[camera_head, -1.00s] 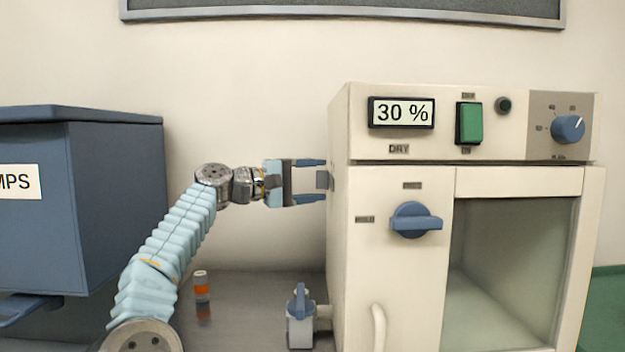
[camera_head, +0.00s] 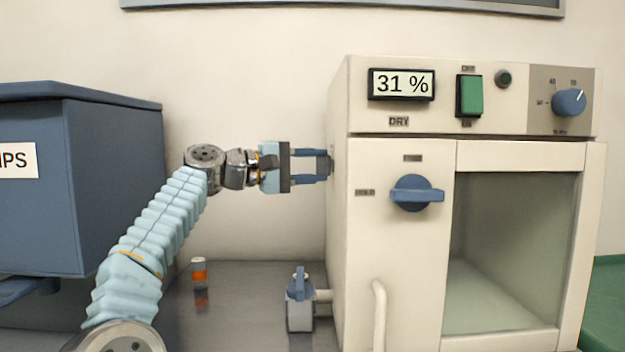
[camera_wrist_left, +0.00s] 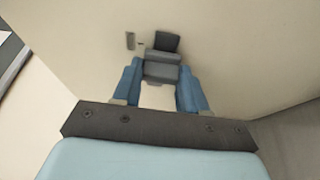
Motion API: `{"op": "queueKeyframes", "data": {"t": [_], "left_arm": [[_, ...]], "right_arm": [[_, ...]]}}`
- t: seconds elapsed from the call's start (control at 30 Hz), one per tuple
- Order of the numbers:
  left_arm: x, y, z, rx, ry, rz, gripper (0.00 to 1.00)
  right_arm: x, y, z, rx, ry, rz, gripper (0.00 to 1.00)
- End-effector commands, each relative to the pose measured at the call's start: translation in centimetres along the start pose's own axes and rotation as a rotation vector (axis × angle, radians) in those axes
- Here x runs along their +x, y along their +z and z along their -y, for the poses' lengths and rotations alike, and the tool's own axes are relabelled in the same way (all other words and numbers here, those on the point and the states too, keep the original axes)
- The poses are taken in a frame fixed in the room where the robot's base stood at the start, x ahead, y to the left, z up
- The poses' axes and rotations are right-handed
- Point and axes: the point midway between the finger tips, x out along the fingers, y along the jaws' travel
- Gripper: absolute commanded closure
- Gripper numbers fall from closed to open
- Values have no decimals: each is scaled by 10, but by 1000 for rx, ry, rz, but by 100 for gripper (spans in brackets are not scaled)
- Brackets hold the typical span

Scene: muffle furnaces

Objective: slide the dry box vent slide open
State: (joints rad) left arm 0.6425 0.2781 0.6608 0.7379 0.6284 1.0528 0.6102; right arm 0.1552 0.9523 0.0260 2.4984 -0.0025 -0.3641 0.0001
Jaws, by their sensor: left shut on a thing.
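The dry box (camera_head: 400,250) is a cream cabinet at the right in the head view, its display reading 31 %. The vent slide is on its left side wall. In the left wrist view the slide's grey tab (camera_wrist_left: 161,72) sits between my blue fingers, with a dark patch just beyond it. My left gripper (camera_head: 326,165) reaches the side wall from the left and is shut on the tab. In the head view the slide is mostly hidden by the fingers and the steep angle. My right gripper is not in view.
A blue cabinet (camera_head: 110,185) stands at the left. A small orange-and-white bottle (camera_head: 199,271) and a valve with a blue handle (camera_head: 300,300) are on the grey bench below my left arm. A blue knob (camera_head: 416,193) is on the dry box front.

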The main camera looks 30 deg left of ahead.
Motion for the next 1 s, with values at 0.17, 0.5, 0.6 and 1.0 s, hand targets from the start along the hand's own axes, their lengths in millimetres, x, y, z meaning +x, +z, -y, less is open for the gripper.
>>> {"op": "queueKeyframes", "data": {"t": [0.17,0.5,0.6,1.0], "left_arm": [[-7,17,3,1,-2,0,100],[-7,19,2,0,-5,5,52],[-7,19,1,0,-4,4,36],[-13,17,2,0,-1,-2,32]], "right_arm": [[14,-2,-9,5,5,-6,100],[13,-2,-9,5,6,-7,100],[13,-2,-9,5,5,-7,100],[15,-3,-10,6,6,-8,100]]}}
